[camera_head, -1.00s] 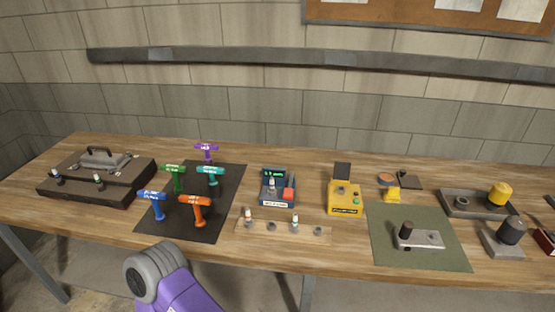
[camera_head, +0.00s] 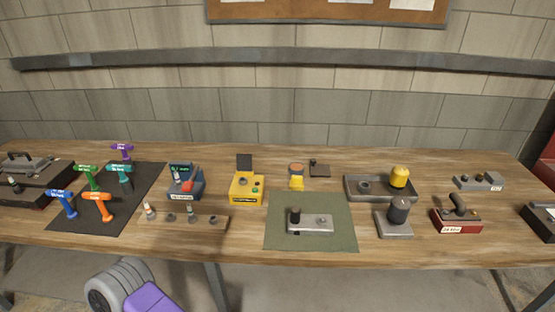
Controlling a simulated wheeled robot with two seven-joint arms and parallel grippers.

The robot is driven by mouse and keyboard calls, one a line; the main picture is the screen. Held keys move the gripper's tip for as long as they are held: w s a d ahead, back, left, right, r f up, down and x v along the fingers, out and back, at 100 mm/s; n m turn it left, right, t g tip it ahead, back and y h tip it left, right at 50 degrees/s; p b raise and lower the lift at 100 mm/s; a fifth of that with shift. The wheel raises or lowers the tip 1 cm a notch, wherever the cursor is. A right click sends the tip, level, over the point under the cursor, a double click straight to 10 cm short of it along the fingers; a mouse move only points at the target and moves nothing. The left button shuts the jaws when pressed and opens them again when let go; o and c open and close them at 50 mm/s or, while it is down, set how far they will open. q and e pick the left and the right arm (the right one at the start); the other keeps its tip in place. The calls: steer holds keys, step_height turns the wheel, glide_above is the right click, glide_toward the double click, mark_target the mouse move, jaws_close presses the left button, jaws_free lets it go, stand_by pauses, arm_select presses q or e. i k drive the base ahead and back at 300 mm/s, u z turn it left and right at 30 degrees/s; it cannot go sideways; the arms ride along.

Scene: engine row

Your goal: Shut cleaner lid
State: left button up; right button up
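A small yellow box (camera_head: 247,190), which looks like the cleaner, stands on the workbench left of the middle, behind a strip of wood. Its dark square lid (camera_head: 244,161) stands raised at the back edge, so the box is open. Neither of my grippers is in view. Only a grey and purple part of my own arm shows at the bottom left, below the bench edge and well apart from the box.
Left of the box are a blue tester (camera_head: 186,185), a wooden strip with plugs (camera_head: 210,222) and a dark mat (camera_head: 125,205) with several coloured drivers. A green mat (camera_head: 340,240) with a grey block lies to the right. A yellow-capped filter stands in a grey tray (camera_head: 377,197).

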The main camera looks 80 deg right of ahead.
mark_target(244, 161)
steer(key=k, duration=0.2)
steer(key=z, duration=1.1)
